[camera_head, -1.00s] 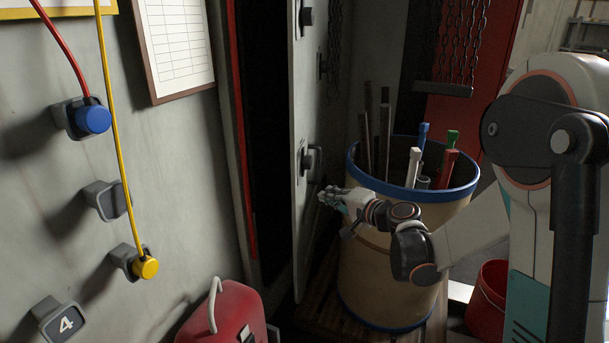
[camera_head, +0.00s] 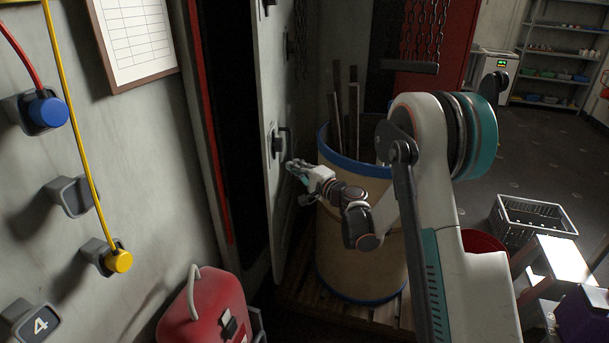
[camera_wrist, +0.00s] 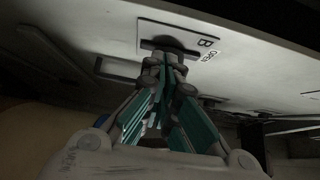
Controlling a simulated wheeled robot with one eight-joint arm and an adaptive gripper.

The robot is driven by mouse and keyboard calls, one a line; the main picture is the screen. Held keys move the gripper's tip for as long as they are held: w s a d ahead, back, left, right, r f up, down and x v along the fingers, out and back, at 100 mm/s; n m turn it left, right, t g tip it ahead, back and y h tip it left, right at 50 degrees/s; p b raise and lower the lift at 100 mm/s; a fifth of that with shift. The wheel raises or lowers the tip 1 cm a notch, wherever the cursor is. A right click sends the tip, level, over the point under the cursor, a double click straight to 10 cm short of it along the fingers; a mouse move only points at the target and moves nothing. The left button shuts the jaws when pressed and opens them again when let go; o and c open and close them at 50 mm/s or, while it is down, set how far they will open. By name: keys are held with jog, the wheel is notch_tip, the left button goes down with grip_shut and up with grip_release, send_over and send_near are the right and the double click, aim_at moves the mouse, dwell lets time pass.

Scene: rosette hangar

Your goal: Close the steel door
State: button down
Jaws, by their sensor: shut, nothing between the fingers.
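The steel door (camera_head: 295,100) stands open in the head view, seen at a steep angle, with a dark gap between it and the red-edged frame on its left. A dark handle (camera_head: 281,141) sits on its face. My gripper (camera_head: 295,166) is shut and empty, just below and right of the handle, close to the door face. In the wrist view the door (camera_wrist: 90,20) fills the top, with a plate (camera_wrist: 178,40) marked B and OPEN. My gripper (camera_wrist: 167,68) tips overlap the plate's dark part there; I cannot tell whether they touch.
A tan barrel (camera_head: 340,255) with a blue rim stands on a wooden pallet right behind my gripper. A red canister (camera_head: 203,310) stands at the lower front. Chains (camera_head: 425,30) hang behind. Open floor (camera_head: 530,140) lies at the right, with a grey crate (camera_head: 535,218).

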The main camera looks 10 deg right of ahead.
jog(key=w+a, duration=0.1)
jog(key=w+a+b, duration=0.1)
jog(key=a, duration=0.1)
jog(key=w+a, duration=0.1)
jog(key=a, duration=0.1)
jog(key=shift+w, duration=0.3)
